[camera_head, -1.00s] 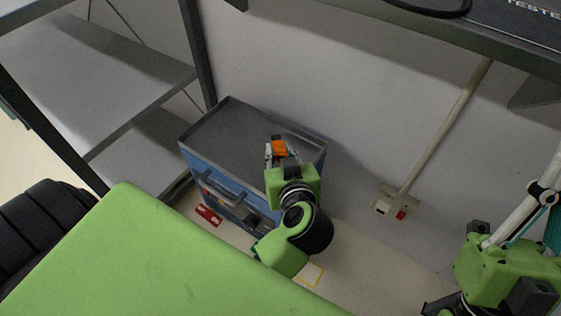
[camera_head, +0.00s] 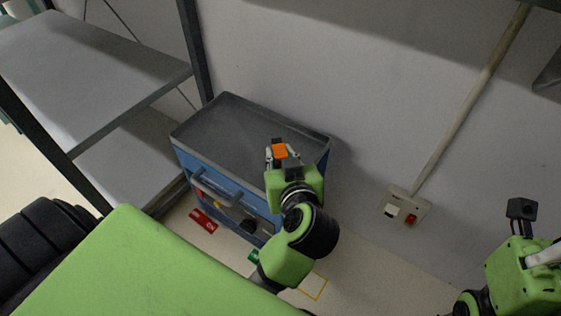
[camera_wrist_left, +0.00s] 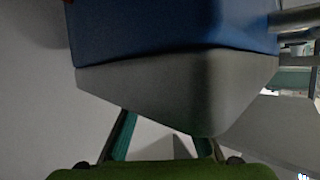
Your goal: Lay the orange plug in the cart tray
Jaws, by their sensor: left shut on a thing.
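The orange plug (camera_head: 281,151) is held between the fingertips of my left gripper (camera_head: 280,156), over the right part of the cart tray. The tray (camera_head: 225,125) is a shallow dark grey top with a raised rim, on a blue cart (camera_head: 190,166). I cannot tell whether the plug touches the tray floor. The left wrist view shows a blue and grey surface, seemingly the cart (camera_wrist_left: 170,85); I cannot make out the plug there. My right gripper's green body (camera_head: 520,275) is at the lower right edge, its fingers mostly out of frame.
A grey shelf rack (camera_head: 110,85) stands left of the cart. A wall socket box (camera_head: 404,207) with a conduit is on the wall to the right. A red item (camera_head: 203,221) lies on the floor before the cart. The tray's left part is bare.

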